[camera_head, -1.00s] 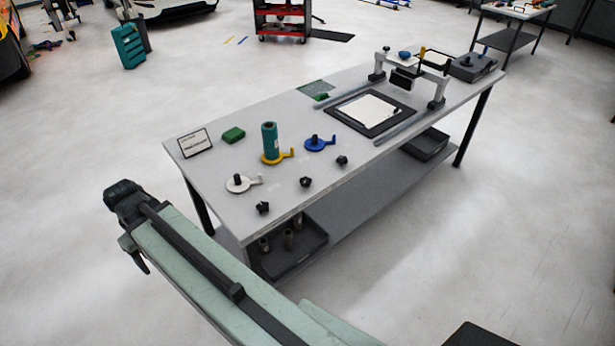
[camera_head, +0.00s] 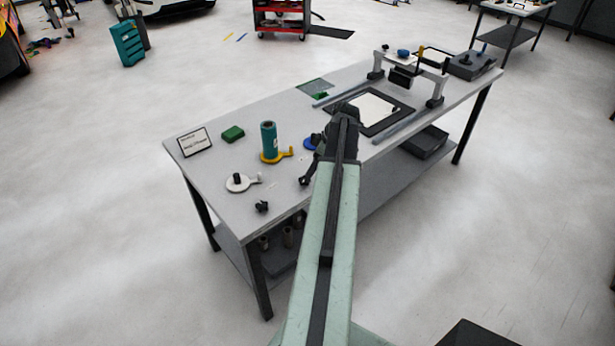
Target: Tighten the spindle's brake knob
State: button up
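Three spindles stand on the grey workbench (camera_head: 225,205): a white one (camera_head: 238,183) with a black post, a yellow one (camera_head: 284,153) carrying an upright teal roll (camera_head: 269,140), and a blue one (camera_head: 310,142) partly behind my arm. A black knob (camera_head: 262,206) sits at the front edge before the white spindle. The knob before the yellow spindle merges with the dark gripper parts, and the knob before the blue one is hidden by my arm. My gripper (camera_head: 310,170) points down near the bench's front edge, right of the yellow spindle. I cannot tell its opening or contact.
A green block (camera_head: 233,134) and a sign (camera_head: 195,142) stand at the bench's left. A black-framed white sheet (camera_head: 371,107) and a gantry (camera_head: 410,75) are at the right. A lower shelf holds a bin (camera_head: 431,143).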

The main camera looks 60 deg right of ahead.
aim_at(305, 179)
jog(key=b+x, duration=0.7)
jog(key=x, duration=0.1)
jog(key=shift+s, duration=0.1)
jog(key=shift+r, duration=0.1)
